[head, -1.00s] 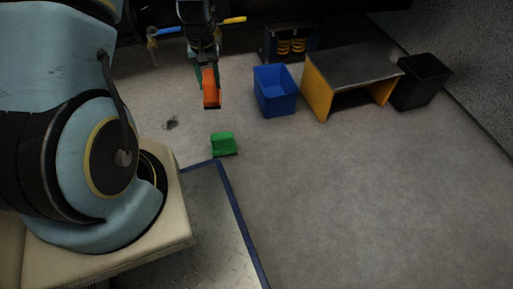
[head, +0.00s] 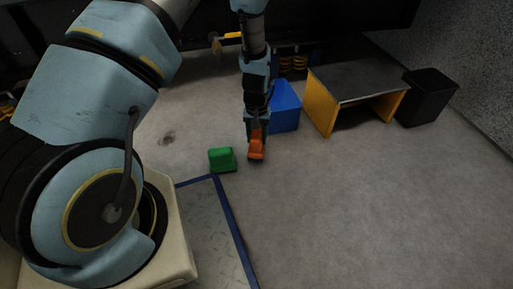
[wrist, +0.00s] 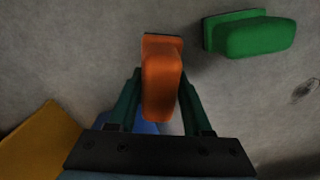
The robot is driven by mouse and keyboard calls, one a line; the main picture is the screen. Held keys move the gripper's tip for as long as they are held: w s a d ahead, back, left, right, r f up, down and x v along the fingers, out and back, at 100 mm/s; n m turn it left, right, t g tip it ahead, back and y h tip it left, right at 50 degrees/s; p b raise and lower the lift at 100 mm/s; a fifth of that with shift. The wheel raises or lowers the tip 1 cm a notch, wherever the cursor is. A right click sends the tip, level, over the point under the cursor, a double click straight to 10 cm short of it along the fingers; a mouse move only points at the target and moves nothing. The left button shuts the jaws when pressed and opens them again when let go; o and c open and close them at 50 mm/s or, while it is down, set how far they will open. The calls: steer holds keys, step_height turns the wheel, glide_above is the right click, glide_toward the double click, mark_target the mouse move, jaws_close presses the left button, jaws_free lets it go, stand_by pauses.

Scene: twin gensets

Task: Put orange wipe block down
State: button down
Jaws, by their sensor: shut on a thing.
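The orange wipe block (head: 256,147) is held in my gripper (head: 255,138), close to the grey floor and to the right of the green block in the head view. In the wrist view the orange block (wrist: 162,80) sits between the two green fingers of my gripper (wrist: 160,98), which are shut on it. I cannot tell whether the block touches the floor. The green block (head: 221,159) lies on the floor beside it, apart from it; it also shows in the wrist view (wrist: 252,35).
A blue bin (head: 286,108) stands just behind my gripper, partly hidden by it. A yellow-sided bench with a dark top (head: 356,80) and a black bin (head: 427,95) stand to the right. A dark stain (head: 167,138) marks the floor at left. The floor at front right is clear.

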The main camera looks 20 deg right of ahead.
steer(key=shift+f+b, duration=0.75)
steer(key=shift+f, duration=1.1)
steer(key=shift+f, duration=0.2)
steer(key=shift+c, duration=1.7)
jaws_free()
steer(key=shift+r, duration=0.15)
step_height(320, 180, up, 12)
steer(key=p, duration=0.6)
steer(key=shift+w+a+r, duration=0.1)
steer(key=shift+r, duration=0.05)
